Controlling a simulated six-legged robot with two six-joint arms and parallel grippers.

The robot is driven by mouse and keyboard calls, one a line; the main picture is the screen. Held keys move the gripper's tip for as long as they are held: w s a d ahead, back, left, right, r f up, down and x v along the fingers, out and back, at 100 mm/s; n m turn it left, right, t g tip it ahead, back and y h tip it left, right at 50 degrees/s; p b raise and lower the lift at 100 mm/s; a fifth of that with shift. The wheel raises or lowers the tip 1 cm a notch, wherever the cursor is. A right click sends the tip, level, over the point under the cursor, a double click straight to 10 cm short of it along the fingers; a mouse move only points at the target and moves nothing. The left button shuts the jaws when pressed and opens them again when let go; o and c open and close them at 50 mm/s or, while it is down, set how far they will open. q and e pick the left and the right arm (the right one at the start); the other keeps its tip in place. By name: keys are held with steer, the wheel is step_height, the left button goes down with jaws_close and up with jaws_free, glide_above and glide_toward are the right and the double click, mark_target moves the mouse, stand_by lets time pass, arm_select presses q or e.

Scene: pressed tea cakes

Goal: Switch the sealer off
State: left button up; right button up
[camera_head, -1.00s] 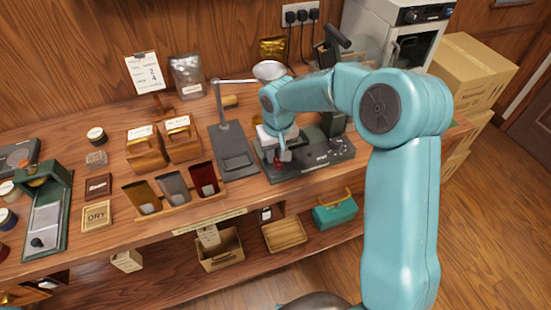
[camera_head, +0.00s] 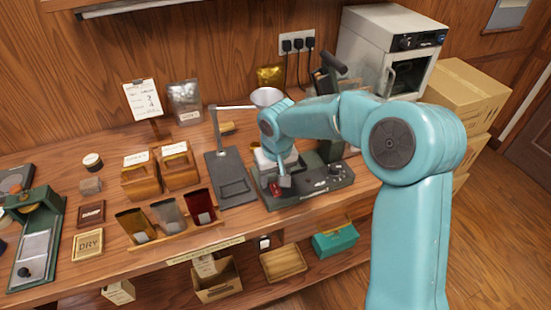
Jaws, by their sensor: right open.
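The sealer (camera_head: 313,188) is a dark green machine on the wooden counter, with small controls on its front panel. A small red part (camera_head: 275,189), which looks like its switch, shows at the front left. My right gripper (camera_head: 284,181) points down over the front left of the sealer, beside the red part. Its jaws are open and small in view; I cannot tell whether they touch the panel. The wrist and arm hide part of the sealer's middle and back. My left gripper is not in view.
A grey stand (camera_head: 228,175) with a funnel (camera_head: 267,97) is left of the sealer. A white oven (camera_head: 385,45) stands behind right. A rack with several pouches (camera_head: 170,218) and wooden boxes (camera_head: 141,181) sit further left. A teal box (camera_head: 335,241) is on the lower shelf.

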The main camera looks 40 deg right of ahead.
mark_target(277, 192)
step_height(277, 192, up, 15)
steer(key=s, duration=0.2)
steer(key=shift+s+a, duration=0.15)
steer(key=shift+a, duration=0.15)
